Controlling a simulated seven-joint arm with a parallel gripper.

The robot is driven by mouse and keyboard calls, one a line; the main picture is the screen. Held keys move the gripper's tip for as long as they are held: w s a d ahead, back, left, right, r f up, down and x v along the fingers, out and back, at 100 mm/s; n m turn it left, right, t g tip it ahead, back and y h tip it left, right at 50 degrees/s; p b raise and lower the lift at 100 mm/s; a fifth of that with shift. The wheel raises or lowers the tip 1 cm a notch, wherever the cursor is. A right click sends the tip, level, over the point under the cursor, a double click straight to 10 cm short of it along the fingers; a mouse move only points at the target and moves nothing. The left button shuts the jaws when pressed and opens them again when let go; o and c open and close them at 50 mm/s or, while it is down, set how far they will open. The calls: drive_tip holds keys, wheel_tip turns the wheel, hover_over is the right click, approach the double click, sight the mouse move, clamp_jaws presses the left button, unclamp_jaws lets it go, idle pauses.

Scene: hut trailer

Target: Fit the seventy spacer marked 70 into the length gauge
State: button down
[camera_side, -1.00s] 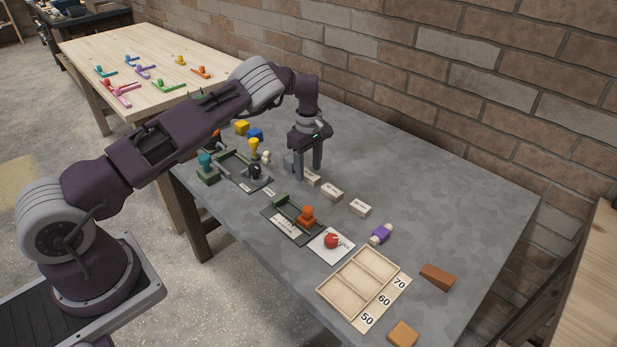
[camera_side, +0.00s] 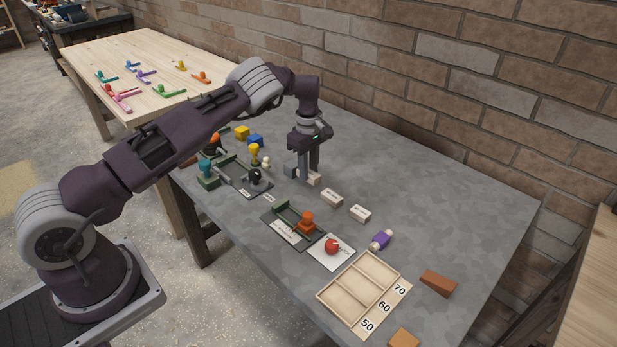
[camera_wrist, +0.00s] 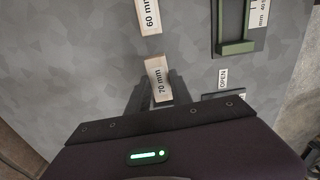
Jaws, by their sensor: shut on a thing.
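My gripper (camera_side: 307,176) is shut on the pale block marked 70 mm (camera_wrist: 159,81), the seventy spacer. The spacer's end sticks out beyond the fingers, and it also shows in the side view (camera_side: 315,180). It is at or just above the table top; I cannot tell which. The length gauge, a dark plate with a green channel and an orange knob (camera_side: 307,220), lies in front of my gripper. Part of its green frame (camera_wrist: 237,47) shows at the upper right of the wrist view.
The 60 mm spacer (camera_wrist: 148,16) and another pale spacer (camera_side: 360,213) lie nearby. A red button on a white card (camera_side: 331,246), a wooden tray (camera_side: 334,300) marked 50, 60, 70, and a purple piece (camera_side: 381,240) stand further right. Clamp fixtures (camera_side: 208,175) crowd the left.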

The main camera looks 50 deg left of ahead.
drive_tip(key=r, duration=0.7)
drive_tip(key=shift+s+d+r, duration=0.1)
drive_tip(key=shift+s+r, duration=0.05)
drive_tip(key=shift+s, duration=0.05)
hover_over(292, 218)
drive_tip(key=shift+f, duration=0.5)
drive_tip(key=shift+f, duration=2.7)
drive_tip(key=shift+f, duration=1.5)
drive_tip(key=c, duration=1.1)
unclamp_jaws()
drive_tip(key=shift+o, duration=0.2)
